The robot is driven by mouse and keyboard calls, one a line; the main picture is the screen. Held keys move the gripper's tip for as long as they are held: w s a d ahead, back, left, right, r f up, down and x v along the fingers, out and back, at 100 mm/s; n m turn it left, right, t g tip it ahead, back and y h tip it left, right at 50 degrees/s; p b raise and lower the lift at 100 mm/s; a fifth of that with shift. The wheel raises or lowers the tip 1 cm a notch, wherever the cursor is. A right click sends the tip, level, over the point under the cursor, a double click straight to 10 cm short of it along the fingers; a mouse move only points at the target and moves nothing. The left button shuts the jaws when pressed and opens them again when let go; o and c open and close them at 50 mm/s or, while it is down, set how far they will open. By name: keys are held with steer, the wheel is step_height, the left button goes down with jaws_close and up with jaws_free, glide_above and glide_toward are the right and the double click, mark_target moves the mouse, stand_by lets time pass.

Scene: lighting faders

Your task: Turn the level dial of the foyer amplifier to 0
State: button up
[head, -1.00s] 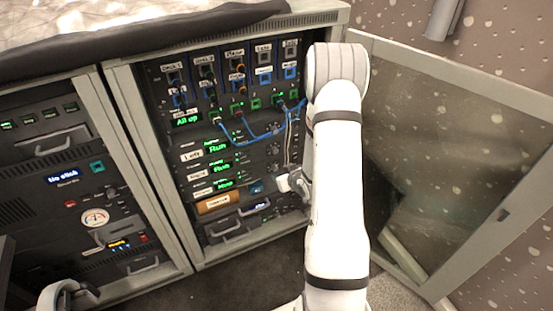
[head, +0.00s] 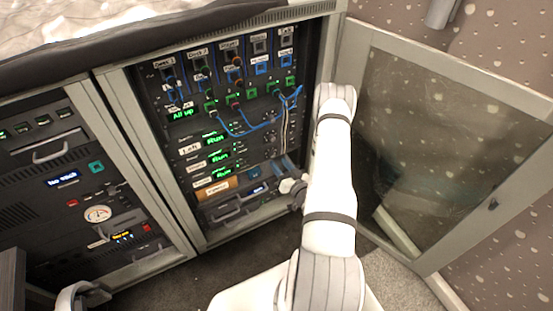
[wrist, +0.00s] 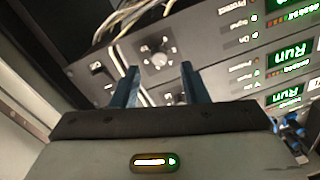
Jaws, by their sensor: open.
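The amplifiers are stacked in the open rack in the head view, each with a green Run display. The lowest of them (head: 221,172) sits just above an orange-labelled unit; the small labels are too blurred to read surely. In the wrist view a round grey level dial (wrist: 158,60) with a printed scale shows just beyond and between my blue fingertips. I cannot tell surely which amplifier it belongs to, nor its setting. My gripper (wrist: 158,75) is open and empty, apart from the dial. In the head view my gripper (head: 286,167) is at the rack's lower right.
Blue patch cables (head: 240,132) hang across the upper rack, and pale cables run down its right side. The glass door (head: 455,150) stands open at the right, close to my arm. A second rack (head: 75,180) stands left. Carpet lies in front.

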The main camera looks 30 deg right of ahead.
mark_target(274, 156)
steer(key=shift+w+a, duration=0.1)
steer(key=shift+w, duration=1.65)
jaws_close()
